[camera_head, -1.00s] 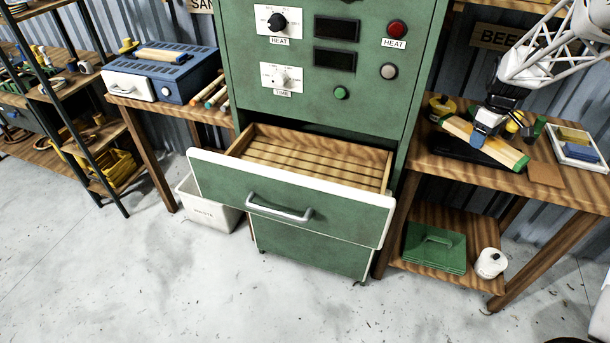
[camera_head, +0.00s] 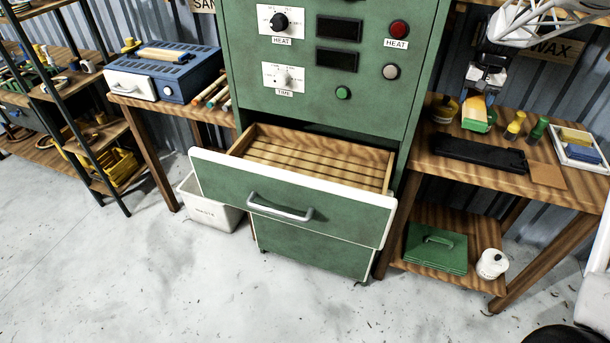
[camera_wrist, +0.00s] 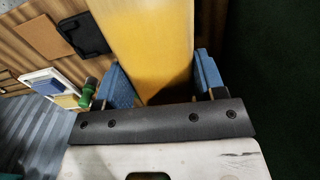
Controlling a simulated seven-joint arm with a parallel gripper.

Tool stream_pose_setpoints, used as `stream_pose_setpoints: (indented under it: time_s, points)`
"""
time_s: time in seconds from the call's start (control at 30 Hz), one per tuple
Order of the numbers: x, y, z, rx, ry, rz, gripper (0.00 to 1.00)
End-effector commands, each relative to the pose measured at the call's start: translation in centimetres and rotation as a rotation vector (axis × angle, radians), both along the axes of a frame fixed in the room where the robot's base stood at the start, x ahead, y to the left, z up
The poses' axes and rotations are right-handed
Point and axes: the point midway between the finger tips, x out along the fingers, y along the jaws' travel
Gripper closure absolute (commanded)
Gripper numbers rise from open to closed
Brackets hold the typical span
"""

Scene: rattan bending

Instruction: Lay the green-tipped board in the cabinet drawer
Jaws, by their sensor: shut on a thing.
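The board (camera_head: 474,110) has a pale wooden face and a green end, and is seen nearly end-on above the right workbench in the head view. My gripper (camera_head: 483,90) is shut on it and holds it raised. In the wrist view the board (camera_wrist: 150,40) runs up from between the blue fingers of my gripper (camera_wrist: 163,85); its green tip is out of that picture. The green cabinet's drawer (camera_head: 290,203) is pulled out at the centre. Its slatted wooden floor is bare.
On the right bench lie a black tray (camera_head: 478,153), a brown square (camera_head: 546,174), small bottles (camera_head: 514,127) and a tray of blocks (camera_head: 580,148). A blue box (camera_head: 165,72) stands on the left bench. A white bin (camera_head: 208,209) stands below, left of the drawer.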

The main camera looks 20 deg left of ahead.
Motion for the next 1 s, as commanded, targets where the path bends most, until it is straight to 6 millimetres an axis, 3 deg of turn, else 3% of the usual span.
stream_pose_setpoints:
  time_s: [1.0]
  points:
    - [-15.7,9.4,-9.7,0.0,0.001,-0.976,0.66]
